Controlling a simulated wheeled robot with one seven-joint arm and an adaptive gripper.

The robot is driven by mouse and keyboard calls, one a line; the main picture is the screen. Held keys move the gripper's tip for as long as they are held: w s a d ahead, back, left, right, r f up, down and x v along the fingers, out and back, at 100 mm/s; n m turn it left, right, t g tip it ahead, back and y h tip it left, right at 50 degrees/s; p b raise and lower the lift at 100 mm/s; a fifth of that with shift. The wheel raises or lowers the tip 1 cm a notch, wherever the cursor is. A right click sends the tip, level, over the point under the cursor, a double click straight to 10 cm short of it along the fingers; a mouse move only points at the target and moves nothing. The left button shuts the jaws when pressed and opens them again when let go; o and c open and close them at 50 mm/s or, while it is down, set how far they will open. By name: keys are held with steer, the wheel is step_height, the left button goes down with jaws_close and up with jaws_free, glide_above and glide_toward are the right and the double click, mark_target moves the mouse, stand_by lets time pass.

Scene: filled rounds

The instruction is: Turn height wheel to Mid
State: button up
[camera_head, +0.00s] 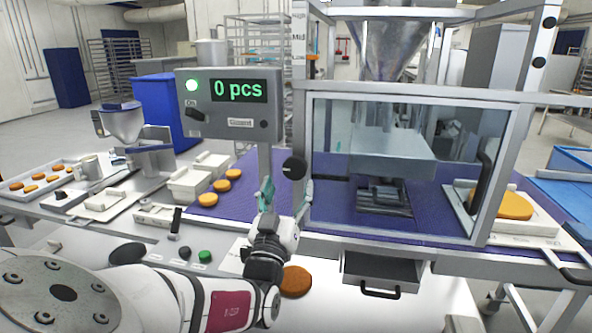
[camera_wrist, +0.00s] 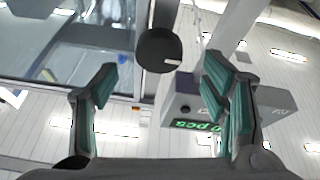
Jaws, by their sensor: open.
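The height wheel is a round black knob (camera_head: 294,168) on the left post of the filling machine; in the wrist view the knob (camera_wrist: 159,50) shows a small white mark at its lower right edge. A vertical scale (camera_head: 299,38) at the top of that post reads High, Mid and Low from top to bottom. A small orange mark (camera_head: 313,57) beside it is near Low. My gripper (camera_head: 286,195) is open and empty just below the knob. In the wrist view its teal-padded fingers (camera_wrist: 160,88) stand apart, with the knob ahead between them; I see no contact.
A grey panel (camera_head: 228,104) with a green lamp and "0 pcs" display stands left of the knob, close to my gripper. The machine's clear guard (camera_head: 330,150) is at right. An orange round (camera_head: 296,281) lies below; a drawer (camera_head: 383,270) is under the machine.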

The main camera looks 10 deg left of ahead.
mark_target(294, 171)
steer(key=shift+x, duration=3.15)
steer(key=c, duration=1.1)
